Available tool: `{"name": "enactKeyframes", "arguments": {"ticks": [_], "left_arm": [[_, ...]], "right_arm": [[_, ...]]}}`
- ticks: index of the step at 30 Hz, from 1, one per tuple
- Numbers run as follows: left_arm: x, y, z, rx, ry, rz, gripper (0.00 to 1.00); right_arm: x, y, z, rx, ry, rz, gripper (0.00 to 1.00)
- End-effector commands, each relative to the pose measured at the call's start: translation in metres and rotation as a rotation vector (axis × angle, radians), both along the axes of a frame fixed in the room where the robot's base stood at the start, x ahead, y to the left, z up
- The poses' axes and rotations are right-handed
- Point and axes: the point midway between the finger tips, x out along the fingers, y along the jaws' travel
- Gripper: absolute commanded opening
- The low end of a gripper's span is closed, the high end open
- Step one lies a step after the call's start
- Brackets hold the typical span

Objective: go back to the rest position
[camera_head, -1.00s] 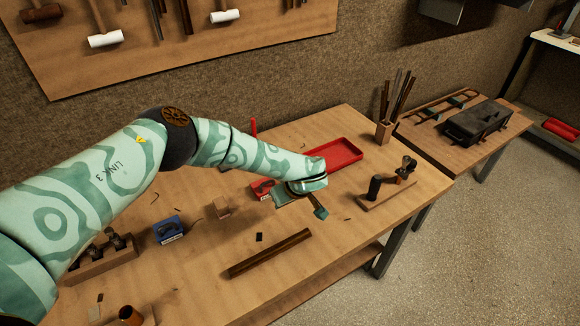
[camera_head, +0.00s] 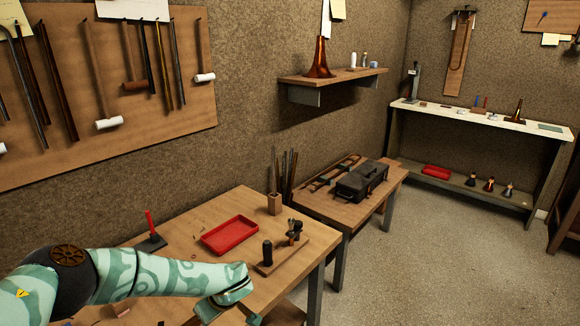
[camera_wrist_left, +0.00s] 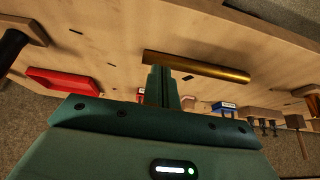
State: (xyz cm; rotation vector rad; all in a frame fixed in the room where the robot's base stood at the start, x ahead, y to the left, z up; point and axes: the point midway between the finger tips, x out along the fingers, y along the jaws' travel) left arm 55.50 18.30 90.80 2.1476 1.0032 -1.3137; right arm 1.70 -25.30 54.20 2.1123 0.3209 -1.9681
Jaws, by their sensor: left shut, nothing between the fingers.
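My left arm, pale green with darker bands, reaches in from the lower left in the head view. Its left gripper (camera_head: 250,319) is at the bottom edge of that view, over the front part of the wooden workbench (camera_head: 187,228), partly cut off. In the left wrist view the two fingers of the left gripper (camera_wrist_left: 161,72) are together and hold nothing. A brass tube (camera_wrist_left: 205,68) lies on the bench beyond the fingertips there, seemingly apart from them. My right gripper is in neither view.
A red tray (camera_head: 230,236) and a wooden tool stand (camera_head: 283,256) are on the bench near the arm. A blue box (camera_wrist_left: 224,108) shows in the wrist view. A second table (camera_head: 345,212) with a dark case (camera_head: 362,181) stands beyond. The floor (camera_head: 430,250) at right is clear.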

Motion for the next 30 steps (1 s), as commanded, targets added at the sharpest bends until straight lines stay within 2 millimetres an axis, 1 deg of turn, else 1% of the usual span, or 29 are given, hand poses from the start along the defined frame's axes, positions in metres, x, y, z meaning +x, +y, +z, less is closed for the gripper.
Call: {"name": "enactKeyframes", "arguments": {"ticks": [1,5,11,14,17,20,23,24,26,27,28,29,30], "left_arm": [[-0.001,-0.001,-0.001,-0.006,0.003,0.003,0.0],[-0.012,-0.016,-0.014,-0.078,0.033,0.042,0.0],[-0.031,-0.045,-0.034,-0.209,0.089,0.117,0.0],[-0.045,-0.065,-0.046,-0.298,0.13,0.178,0.0],[-0.064,-0.092,-0.059,-0.419,0.186,0.269,0.0],[-0.086,-0.127,-0.073,-0.578,0.265,0.408,0.0],[-0.113,-0.171,-0.084,-0.789,0.379,0.634,0.0],[-0.125,-0.194,-0.088,-0.901,0.444,0.78,0.0],[-0.137,-0.225,-0.091,-1.087,0.557,1.078,0.0],[-0.14,-0.239,-0.093,-1.207,0.633,1.324,0.0],[-0.14,-0.244,-0.098,-1.287,0.687,1.538,0.0],[-0.138,-0.242,-0.106,-1.354,0.732,1.769,0.0],[-0.136,-0.231,-0.121,-1.419,0.776,2.094,0.0]], "right_arm": [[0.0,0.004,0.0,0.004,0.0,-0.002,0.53],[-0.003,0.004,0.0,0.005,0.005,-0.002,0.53],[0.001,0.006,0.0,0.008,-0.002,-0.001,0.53],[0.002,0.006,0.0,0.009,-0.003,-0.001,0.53],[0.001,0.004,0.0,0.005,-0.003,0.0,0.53],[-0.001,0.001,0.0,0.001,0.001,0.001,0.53],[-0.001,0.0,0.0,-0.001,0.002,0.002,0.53],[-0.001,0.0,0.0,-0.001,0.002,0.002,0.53],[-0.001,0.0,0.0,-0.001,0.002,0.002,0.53],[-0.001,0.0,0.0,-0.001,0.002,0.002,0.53],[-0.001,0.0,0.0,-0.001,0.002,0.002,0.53],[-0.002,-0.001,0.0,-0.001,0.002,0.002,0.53],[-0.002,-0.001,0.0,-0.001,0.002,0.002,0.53]]}}
